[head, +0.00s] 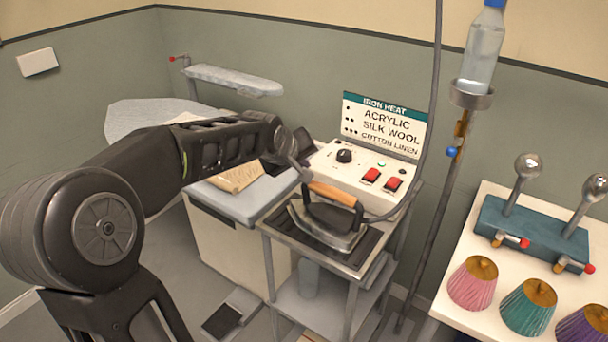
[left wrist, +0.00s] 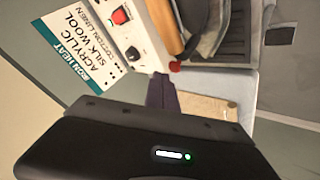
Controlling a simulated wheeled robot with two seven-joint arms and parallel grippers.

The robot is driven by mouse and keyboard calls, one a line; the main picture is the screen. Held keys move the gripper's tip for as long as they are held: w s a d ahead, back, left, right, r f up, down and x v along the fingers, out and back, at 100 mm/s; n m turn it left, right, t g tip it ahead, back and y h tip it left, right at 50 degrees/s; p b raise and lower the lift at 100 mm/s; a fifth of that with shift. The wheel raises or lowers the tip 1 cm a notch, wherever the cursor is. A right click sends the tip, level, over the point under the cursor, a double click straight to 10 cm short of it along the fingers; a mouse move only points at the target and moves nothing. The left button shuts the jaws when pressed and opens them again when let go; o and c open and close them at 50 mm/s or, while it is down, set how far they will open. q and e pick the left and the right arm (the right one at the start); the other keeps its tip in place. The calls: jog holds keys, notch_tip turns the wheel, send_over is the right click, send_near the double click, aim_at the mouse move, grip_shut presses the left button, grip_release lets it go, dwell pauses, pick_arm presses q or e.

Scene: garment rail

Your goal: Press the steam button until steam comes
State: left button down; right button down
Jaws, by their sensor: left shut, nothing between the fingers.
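The iron (head: 330,222) rests on a dark ribbed plate on the small metal stand, its wooden handle (head: 332,194) on top. In the left wrist view the wooden handle (left wrist: 165,25) ends near a small red button (left wrist: 174,66). My left gripper (head: 301,168) is shut and empty, close to the left end of the handle. In the left wrist view its dark fingertips (left wrist: 163,88) are right by the red button; I cannot tell whether they touch it. The button is not clearly seen in the head view. No steam shows. My right gripper is out of view.
A white control box (head: 352,186) with a knob and red switches stands behind the iron, under a fabric sign (head: 382,125). A hose and a bottle (head: 483,50) hang at the right. The pressing board (head: 240,203) lies left of the stand.

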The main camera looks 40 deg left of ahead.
pick_arm(q)
jog(key=shift+r+p, duration=1.4)
jog(key=shift+r, duration=1.1)
jog(key=shift+f, duration=0.1)
